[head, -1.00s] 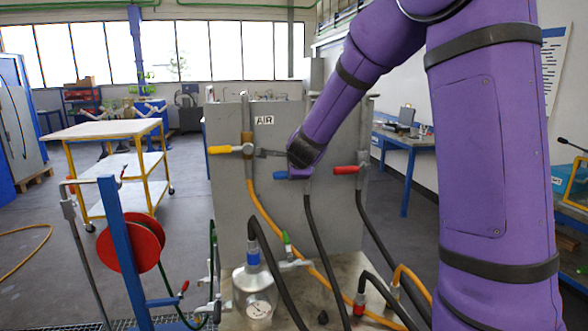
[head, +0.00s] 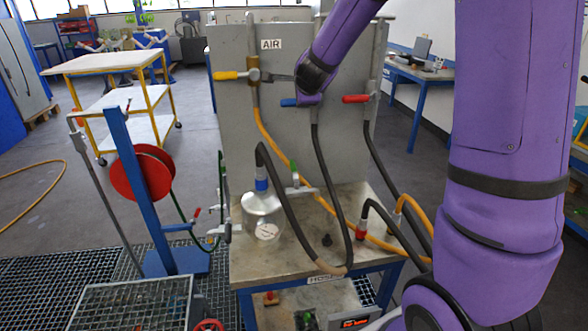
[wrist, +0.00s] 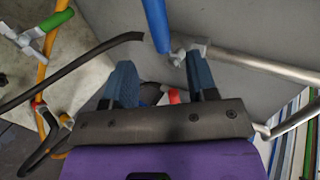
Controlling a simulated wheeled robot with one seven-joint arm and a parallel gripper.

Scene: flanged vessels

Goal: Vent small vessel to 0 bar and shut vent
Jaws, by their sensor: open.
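The gauge reading is too small to tell. A green-handled valve (head: 294,170) sits beside its neck; a green handle also shows in the wrist view (wrist: 58,18). My gripper (wrist: 158,78) is open, with nothing held between its fingers. A blue handle (wrist: 155,24) is just beyond the fingertips. In the head view, my wrist is before the panel, near the blue handle (head: 288,102), well above the vessel.
The grey panel (head: 232,130) carries yellow (head: 228,75) and red (head: 355,99) handles. Black hoses (head: 322,180) and an orange hose (head: 275,150) hang before it. A blue post (head: 140,190) with a red reel (head: 158,172) stands left. Open floor lies left of the post.

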